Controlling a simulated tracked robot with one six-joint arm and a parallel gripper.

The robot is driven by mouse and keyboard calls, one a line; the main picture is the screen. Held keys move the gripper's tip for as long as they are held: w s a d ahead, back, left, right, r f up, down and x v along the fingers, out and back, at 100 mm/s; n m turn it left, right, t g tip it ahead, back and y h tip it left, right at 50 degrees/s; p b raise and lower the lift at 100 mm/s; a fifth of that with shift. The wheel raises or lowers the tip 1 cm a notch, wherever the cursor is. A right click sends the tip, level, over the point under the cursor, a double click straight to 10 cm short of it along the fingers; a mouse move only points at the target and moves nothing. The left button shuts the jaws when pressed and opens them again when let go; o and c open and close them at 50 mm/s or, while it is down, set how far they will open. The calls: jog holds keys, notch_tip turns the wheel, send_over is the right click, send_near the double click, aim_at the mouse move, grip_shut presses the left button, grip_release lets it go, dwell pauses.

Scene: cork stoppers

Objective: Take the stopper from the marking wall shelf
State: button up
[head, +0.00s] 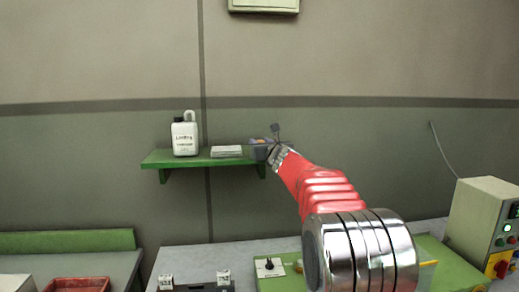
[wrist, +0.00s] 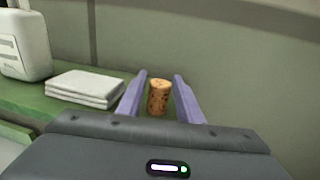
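A cork stopper (wrist: 159,97) shows upright between the two purple fingers of my gripper (wrist: 160,82) in the wrist view. The fingers are spread, with a visible gap on each side of the cork. The cork's foot is partly hidden by my gripper's body. In the head view my gripper (head: 268,147) is at the right end of the green wall shelf (head: 162,160). The cork cannot be made out clearly there.
A white bottle (head: 184,138) and a stack of white cloths or paper (head: 227,151) stand on the shelf, left of my gripper. The wall is close behind. Below are a workbench (head: 195,258) and a control box (head: 480,225) at right.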

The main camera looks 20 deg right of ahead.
aim_at(261, 141)
jog(key=c, duration=0.7)
jog(key=shift+r, duration=0.15)
jog(key=shift+c, duration=0.2)
jog(key=shift+s+r, duration=0.2)
jog(key=shift+r, duration=3.1)
jog(key=shift+s+a+r, duration=0.1)
jog(key=shift+s, duration=0.05)
jog(key=s+a, duration=0.2)
jog(key=s, duration=0.7)
jog(key=s+a, duration=0.1)
jog(key=s, duration=0.9)
jog(key=shift+a, duration=0.4)
